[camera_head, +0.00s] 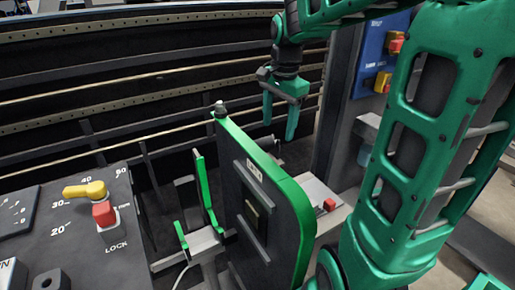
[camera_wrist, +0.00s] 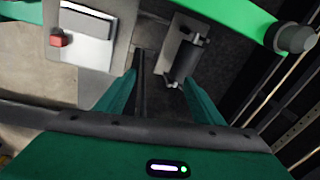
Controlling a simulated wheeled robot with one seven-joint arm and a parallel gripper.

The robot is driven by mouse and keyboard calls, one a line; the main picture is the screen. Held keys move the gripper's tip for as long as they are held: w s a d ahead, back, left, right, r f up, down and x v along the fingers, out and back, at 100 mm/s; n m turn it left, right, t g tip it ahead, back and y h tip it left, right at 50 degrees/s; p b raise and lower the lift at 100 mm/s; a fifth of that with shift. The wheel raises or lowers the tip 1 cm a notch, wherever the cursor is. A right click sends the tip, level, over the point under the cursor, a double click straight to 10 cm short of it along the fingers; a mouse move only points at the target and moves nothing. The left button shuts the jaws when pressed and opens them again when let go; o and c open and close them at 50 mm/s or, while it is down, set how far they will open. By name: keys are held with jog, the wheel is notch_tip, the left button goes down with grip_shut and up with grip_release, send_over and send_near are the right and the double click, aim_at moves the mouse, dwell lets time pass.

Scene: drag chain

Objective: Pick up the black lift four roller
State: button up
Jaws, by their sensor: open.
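A black roller (camera_wrist: 184,61) sits on a grey metal bracket ahead of my gripper in the wrist view. It is in front of the right fingertip, with a gap that I cannot judge exactly. In the head view only a small dark part, likely the roller (camera_head: 269,143), shows behind the green-edged panel, mostly hidden. My gripper (camera_head: 280,114) is open and empty, with its green fingers pointing down above that spot. In the wrist view my gripper (camera_wrist: 161,80) has its fingers apart with nothing between them.
The upright green-edged panel (camera_head: 302,205) with a dark knob (camera_head: 219,108) on top stands close to my gripper. A red button (camera_head: 330,204) is on a box behind it. A control panel (camera_head: 75,235) is at lower left. Dark railed racking (camera_head: 120,90) fills the back.

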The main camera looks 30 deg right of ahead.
jog(key=m, duration=0.2)
send_near(263, 140)
jog(key=shift+w+f, duration=0.1)
jog(key=shift+f, duration=0.35)
jog(key=f, duration=0.3)
jog(key=w+f, duration=0.1)
jog(key=f, duration=0.6)
jog(key=shift+w+d, duration=0.15)
jog(key=c, duration=1.3)
jog(key=shift+r, duration=0.1)
